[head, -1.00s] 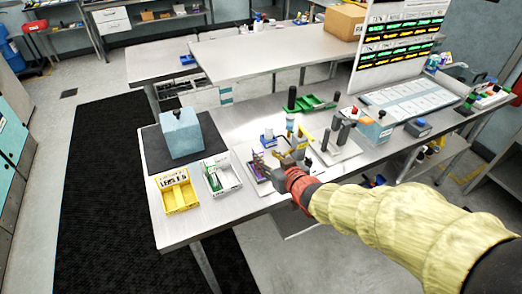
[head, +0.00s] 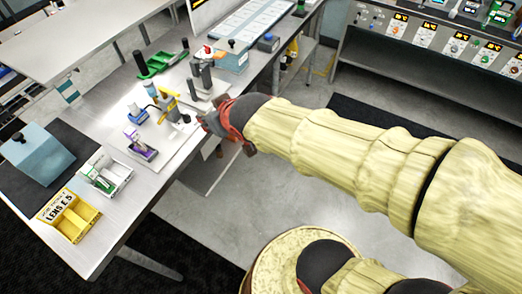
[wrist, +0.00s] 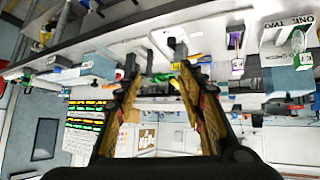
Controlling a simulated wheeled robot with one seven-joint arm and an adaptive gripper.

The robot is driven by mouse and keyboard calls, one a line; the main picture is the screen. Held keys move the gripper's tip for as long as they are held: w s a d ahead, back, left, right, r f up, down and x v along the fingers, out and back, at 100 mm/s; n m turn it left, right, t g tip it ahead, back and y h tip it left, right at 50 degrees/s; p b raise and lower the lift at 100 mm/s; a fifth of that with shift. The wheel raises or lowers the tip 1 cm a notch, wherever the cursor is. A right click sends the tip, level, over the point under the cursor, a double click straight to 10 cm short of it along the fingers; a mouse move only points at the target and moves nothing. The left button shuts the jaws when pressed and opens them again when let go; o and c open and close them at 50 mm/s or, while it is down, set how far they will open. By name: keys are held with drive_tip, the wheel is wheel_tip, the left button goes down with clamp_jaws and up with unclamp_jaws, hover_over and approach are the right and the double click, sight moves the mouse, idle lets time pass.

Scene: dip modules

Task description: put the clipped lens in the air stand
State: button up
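My gripper (head: 212,122) is off the front edge of the bench, beside the pale board (head: 172,136) that bears small stands. In the wrist view its two fingers (wrist: 158,75) are spread apart with nothing held between them. On the board, a purple-and-white holder (head: 143,147) stands nearest the white tray. A blue-and-white block (head: 136,115) and a yellow clip-like piece (head: 168,104) stand behind it. The purple holder also shows in the wrist view (wrist: 237,66). I cannot tell which piece is the clipped lens or which is the air stand.
A yellow tray marked LENS (head: 72,218) and a white tray (head: 106,174) stand at the left front. A blue-grey block (head: 38,158) is on a dark mat. Dark posts (head: 203,74) stand on a second plate near a green tray (head: 161,63).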

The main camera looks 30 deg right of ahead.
drive_tip(key=s+d+m+g, duration=0.1)
drive_tip(key=s+d+g, duration=0.1)
drive_tip(key=s, duration=0.6)
drive_tip(key=s+d+r+m+g, duration=0.1)
drive_tip(key=s+d+g, duration=0.1)
drive_tip(key=s, duration=0.7)
drive_tip(key=shift+s+d+r+h, duration=0.15)
drive_tip(key=shift+s+h, duration=0.1)
drive_tip(key=shift+h, duration=0.05)
